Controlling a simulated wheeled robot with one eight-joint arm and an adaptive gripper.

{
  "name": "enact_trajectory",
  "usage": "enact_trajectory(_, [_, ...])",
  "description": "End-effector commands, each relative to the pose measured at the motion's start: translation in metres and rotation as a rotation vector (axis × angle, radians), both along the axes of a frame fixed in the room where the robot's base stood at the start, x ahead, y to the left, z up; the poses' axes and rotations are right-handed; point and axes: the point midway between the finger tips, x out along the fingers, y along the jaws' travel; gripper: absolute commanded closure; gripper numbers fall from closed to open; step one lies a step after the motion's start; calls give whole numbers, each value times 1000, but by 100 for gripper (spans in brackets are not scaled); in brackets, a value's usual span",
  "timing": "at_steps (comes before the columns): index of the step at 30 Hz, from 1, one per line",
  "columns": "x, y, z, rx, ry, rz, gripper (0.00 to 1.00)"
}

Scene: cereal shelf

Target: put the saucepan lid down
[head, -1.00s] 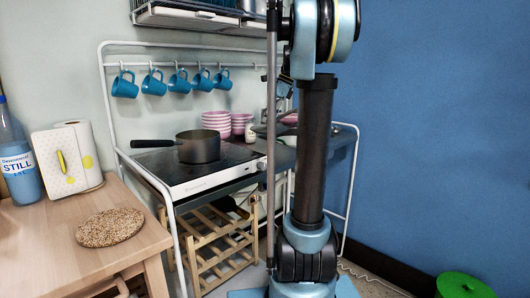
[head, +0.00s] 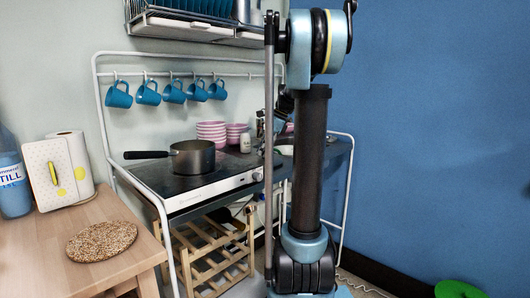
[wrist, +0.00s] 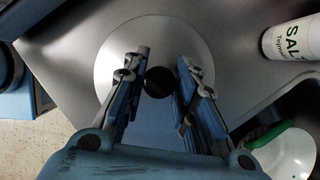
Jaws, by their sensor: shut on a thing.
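The saucepan lid (wrist: 160,30) is a round silver disc with a black knob (wrist: 158,82), in the middle of the wrist view. My gripper (wrist: 166,66) is shut on the lid, with its two fingers on either side of the knob. The lid is over a grey surface (wrist: 245,75); I cannot tell whether it touches it. In the head view my arm hides most of that area, and I cannot make out the gripper there. The saucepan (head: 192,158) stands uncovered on the black hob (head: 180,183).
A white salt container (wrist: 292,40) stands right of the lid; a white bowl (wrist: 290,155) with something green is below it. Pink bowls (head: 211,132) are behind the saucepan. Blue mugs (head: 147,93) hang above. A wooden table (head: 115,210) with a cork mat (head: 102,241) is at left.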

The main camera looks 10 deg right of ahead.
Motion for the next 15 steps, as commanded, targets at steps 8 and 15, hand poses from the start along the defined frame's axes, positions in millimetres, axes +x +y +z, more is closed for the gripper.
enact_trajectory(8, [0,0,0,0,0,0,63])
enact_trajectory(15, [0,-1,0,0,0,-1,54])
